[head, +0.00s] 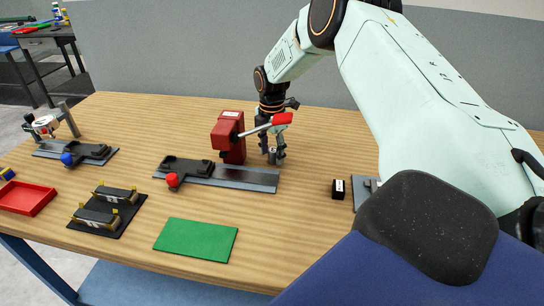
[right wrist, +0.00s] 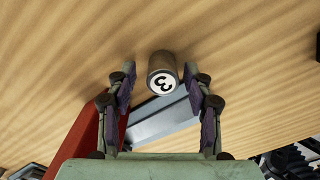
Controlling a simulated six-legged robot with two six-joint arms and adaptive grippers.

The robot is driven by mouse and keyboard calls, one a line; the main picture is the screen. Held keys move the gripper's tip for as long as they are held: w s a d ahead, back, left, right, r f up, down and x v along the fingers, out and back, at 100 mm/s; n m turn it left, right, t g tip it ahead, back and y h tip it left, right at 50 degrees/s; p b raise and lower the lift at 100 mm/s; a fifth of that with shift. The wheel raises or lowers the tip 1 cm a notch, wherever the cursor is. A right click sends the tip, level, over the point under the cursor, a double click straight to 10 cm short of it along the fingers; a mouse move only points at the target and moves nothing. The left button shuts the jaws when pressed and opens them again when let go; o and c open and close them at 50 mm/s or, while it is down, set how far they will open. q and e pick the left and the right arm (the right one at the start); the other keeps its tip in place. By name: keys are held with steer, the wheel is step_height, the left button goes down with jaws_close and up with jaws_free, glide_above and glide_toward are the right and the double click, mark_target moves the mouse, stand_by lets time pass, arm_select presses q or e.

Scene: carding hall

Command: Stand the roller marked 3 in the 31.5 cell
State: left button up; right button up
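The roller marked 3 (right wrist: 163,74) shows in the right wrist view as a short grey-brown cylinder with a white-and-black end label. It lies between and slightly beyond the fingertips, with gaps at both sides. My left gripper is out of view. No marking 31.5 is readable, so I cannot tell which cell it is.
A red press (head: 230,138) with a red-tipped lever stands close beside my right gripper, behind a grey rail (head: 247,179). A black labelled block (head: 338,189), green mat (head: 196,240), black rack (head: 100,222) and red tray (head: 24,199) are on the table. Bare wood lies right of the mat.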

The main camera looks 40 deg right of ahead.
mark_target(274, 149)
steer(key=shift+s+d, duration=0.2)
steer(key=shift+s, duration=0.05)
steer(key=c, duration=0.4)
steer(key=shift+w+a, duration=0.15)
jaws_close()
steer(key=shift+r, duration=0.1)
step_height(274, 149, up, 9)
steer(key=shift+r+p, duration=0.15)
steer(key=shift+p, duration=0.25)
steer(key=shift+r, duration=0.25)
steer(key=shift+d, duration=0.25)
